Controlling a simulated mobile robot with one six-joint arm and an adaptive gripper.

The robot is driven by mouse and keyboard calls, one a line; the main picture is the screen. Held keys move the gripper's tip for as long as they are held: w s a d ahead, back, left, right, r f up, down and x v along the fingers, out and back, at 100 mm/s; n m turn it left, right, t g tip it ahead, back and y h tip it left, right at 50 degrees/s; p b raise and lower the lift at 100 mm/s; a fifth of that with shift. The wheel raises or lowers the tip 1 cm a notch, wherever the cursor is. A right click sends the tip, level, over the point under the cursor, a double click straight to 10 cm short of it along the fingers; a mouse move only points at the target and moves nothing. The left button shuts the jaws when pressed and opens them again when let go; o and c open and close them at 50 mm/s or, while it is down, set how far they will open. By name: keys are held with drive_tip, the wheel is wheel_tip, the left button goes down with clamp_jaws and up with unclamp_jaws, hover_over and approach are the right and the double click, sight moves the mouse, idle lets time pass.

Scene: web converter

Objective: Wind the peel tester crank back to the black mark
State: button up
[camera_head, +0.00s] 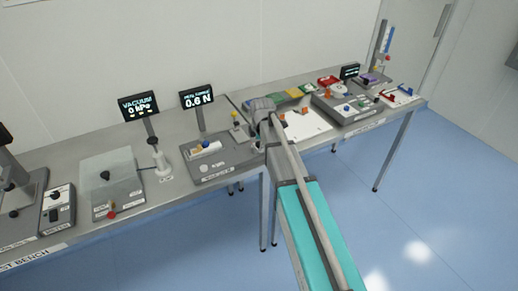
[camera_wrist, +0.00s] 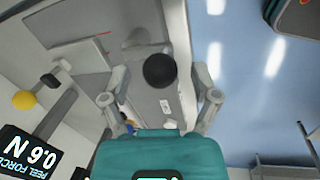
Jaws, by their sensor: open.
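The peel tester (camera_head: 225,162) is a grey plate on the bench, with its display (camera_head: 197,97) behind it reading 0.6 N. In the wrist view a round black knob (camera_wrist: 160,70), apparently the crank's handle, lies between the two fingers of my gripper (camera_wrist: 159,88). The fingers are spread, with a visible gap on each side of the knob. In the head view my gripper (camera_head: 261,122) is over the tester's right end and hides the crank there. I cannot make out the black mark in either view.
The vacuum display (camera_head: 139,106) and a clear-covered box (camera_head: 109,178) are further left. Bench trays are to the right. Blue floor is open in front.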

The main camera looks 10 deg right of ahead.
drive_tip(key=shift+w+f+b, duration=0.1)
drive_tip(key=shift+f+b, duration=0.2)
drive_tip(key=shift+f, duration=0.2)
clamp_jaws()
idle(0.3)
